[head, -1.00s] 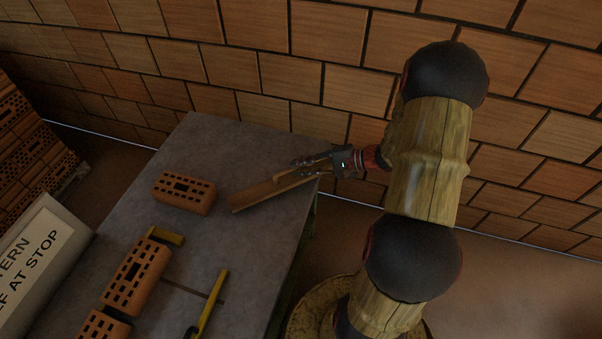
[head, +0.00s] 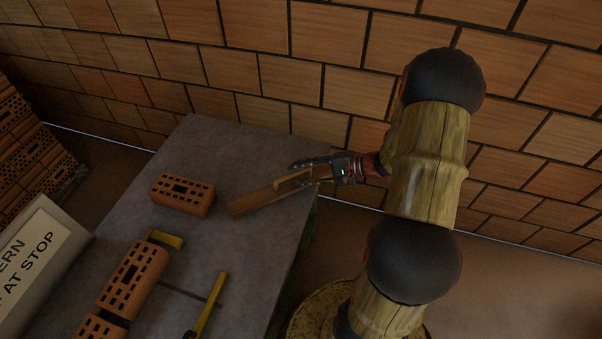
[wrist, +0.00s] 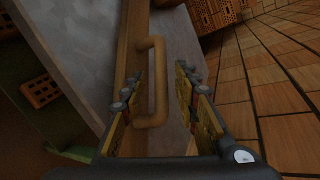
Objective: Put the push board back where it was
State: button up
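The push board (head: 254,203) is a long wooden board with a raised U-shaped wooden handle (head: 293,179). It lies near the table's right edge, its near-left end beside a loose brick. My gripper (head: 301,166) is at the handle's end of the board. In the wrist view the handle (wrist: 159,85) shows between the two open fingers of my gripper (wrist: 158,82), with gaps seen on both sides. The board (wrist: 128,60) runs lengthwise past the left finger, which hides part of it.
The grey table (head: 225,150) carries a loose brick (head: 183,194), a row of bricks (head: 135,274) at the front left and a yellow bar (head: 211,306). A lettered sign block (head: 35,265) stands left. A tiled wall (head: 300,60) is behind. Bare tabletop lies behind the board.

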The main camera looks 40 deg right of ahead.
jog(key=shift+r, duration=0.1)
jog(key=shift+s+d+r, duration=0.15)
jog(key=shift+d+r, duration=0.05)
jog(key=p+v, duration=0.4)
jog(key=v, duration=0.7)
jog(key=s+a+r+n+g+h, duration=0.2)
jog(key=a+r+n+g, duration=0.3)
jog(key=a, duration=0.4)
jog(key=s+a+r+n+g+h, duration=0.1)
jog(key=a+r+n+g, duration=0.2)
jog(key=a+r, duration=0.45)
jog(key=s+a+r+n+t+h, duration=0.4)
jog(key=s+a+r+n+h, duration=0.2)
jog(key=r, duration=0.4)
jog(key=shift+s+a+r, duration=0.2)
jog(key=shift+s+a, duration=0.55)
jog(key=shift+s, duration=0.3)
